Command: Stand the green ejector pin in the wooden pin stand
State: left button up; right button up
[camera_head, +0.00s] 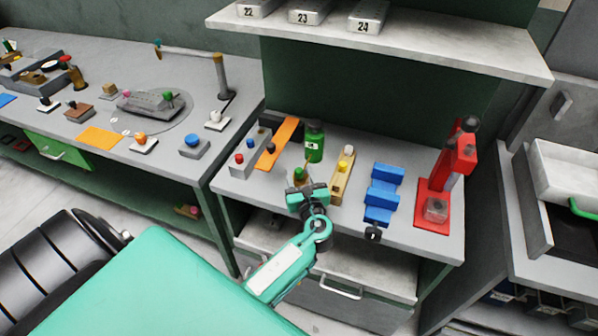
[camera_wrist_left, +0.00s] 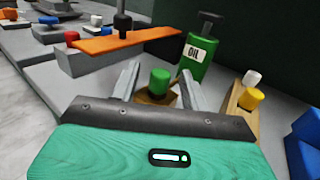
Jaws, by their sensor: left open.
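The green ejector pin shows its green top (camera_head: 299,173) at the front of the bench. In the left wrist view the green top (camera_wrist_left: 160,81) stands upright above a small brown wooden piece (camera_wrist_left: 151,97); its lower part is hidden. My left gripper (camera_wrist_left: 160,78) is open, its two fingers on either side of the green top with gaps visible. In the head view my left gripper (camera_head: 301,185) covers part of this spot. The wooden pin stand (camera_head: 338,191) is just to the right, holding a yellow pin and a white pin; it also shows in the left wrist view (camera_wrist_left: 236,115).
A green oil bottle (camera_head: 314,146) stands close behind the gripper. An orange bar (camera_head: 283,138) with a dark knob and a grey block (camera_head: 241,172) with coloured pins are to the left. Blue blocks (camera_head: 382,190) and a red press (camera_head: 448,170) are to the right. A shelf (camera_head: 400,48) hangs above.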

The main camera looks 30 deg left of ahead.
pick_arm(q)
jog(key=shift+x, duration=0.95)
jog(key=shift+d, duration=0.1)
jog(key=shift+c, duration=0.5)
grip_shut()
